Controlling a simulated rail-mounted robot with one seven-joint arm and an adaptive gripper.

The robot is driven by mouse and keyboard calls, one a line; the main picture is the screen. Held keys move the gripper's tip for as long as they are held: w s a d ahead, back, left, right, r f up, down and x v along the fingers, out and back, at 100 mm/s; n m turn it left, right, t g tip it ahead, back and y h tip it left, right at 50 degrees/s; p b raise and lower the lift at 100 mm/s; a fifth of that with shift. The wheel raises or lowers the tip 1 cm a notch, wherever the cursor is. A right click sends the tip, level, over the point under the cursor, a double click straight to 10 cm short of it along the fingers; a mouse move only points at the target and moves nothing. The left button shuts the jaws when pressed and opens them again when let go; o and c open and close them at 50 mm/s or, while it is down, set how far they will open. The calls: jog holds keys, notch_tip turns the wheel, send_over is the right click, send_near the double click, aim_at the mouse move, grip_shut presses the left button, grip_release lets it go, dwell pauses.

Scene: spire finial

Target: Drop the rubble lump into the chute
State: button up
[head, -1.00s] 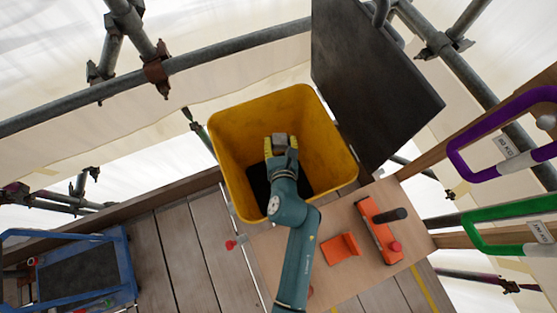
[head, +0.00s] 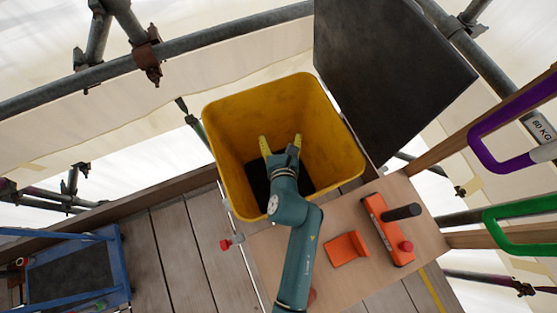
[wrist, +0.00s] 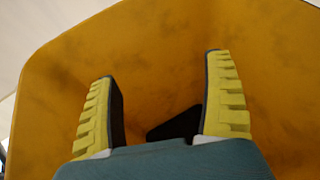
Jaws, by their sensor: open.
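The chute is a yellow, square-mouthed bin (head: 225,125) with a dark opening low inside it. My gripper (head: 281,140) is over the chute's mouth, with its yellow-padded fingers spread wide and nothing between them. The wrist view shows the open fingers (wrist: 165,95) in front of the chute's scuffed yellow inner wall (wrist: 160,45). A dark patch shows between and below the fingers there. The rubble lump is not visible in either view now.
A wooden board (head: 335,285) right of my arm holds an orange block (head: 347,249) and an orange tool with a black handle (head: 388,228). A dark panel (head: 385,70) stands behind the chute. A blue trolley (head: 75,270) is at lower left. Scaffold tubes surround the chute.

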jog(key=shift+s, duration=0.1)
jog(key=v, duration=1.1)
jog(key=shift+s+r, duration=0.25)
jog(key=shift+s, duration=0.1)
